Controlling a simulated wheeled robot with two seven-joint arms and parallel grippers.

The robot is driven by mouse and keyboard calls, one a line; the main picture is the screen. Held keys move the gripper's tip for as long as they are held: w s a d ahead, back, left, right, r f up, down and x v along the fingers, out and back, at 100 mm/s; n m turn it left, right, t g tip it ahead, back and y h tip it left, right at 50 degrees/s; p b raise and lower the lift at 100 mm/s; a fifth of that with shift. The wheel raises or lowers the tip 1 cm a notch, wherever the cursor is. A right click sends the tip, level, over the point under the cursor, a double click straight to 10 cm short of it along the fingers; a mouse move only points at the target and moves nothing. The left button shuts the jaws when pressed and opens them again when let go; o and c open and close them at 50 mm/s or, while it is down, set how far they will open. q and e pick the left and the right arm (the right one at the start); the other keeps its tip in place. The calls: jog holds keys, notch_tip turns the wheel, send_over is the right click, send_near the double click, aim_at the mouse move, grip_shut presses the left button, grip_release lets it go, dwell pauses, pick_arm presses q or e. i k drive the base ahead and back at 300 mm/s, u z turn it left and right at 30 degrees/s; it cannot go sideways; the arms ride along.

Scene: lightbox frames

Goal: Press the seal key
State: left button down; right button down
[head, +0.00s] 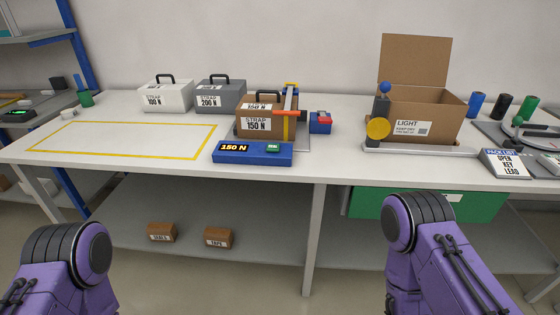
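A blue console (252,153) with a "150 N" display stands at the table's front edge. A small green key (273,148) sits on its right part; its lettering is too small to read. Behind it, a brown box (255,122) marked "STRAP 150 N" stands in a strapping frame (289,110) with a yellow upright and an orange-red handle. A small blue block with a red part (320,122) stands to the right of it. I cannot tell which part is called the seal key. My purple arm links show at the bottom left and right; neither gripper is in view.
A white case (167,97) marked 100 N and a grey case (220,97) marked 200 N stand behind. An open carton (413,112) marked LIGHT and a pack list sign (505,163) are at right. The yellow-outlined area (125,140) is clear.

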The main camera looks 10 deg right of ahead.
aim_at(271, 148)
jog(key=z, duration=0.05)
jog(key=k, duration=0.15)
jog(key=u, duration=0.25)
jog(key=i, duration=1.2)
jog(key=z, duration=0.6)
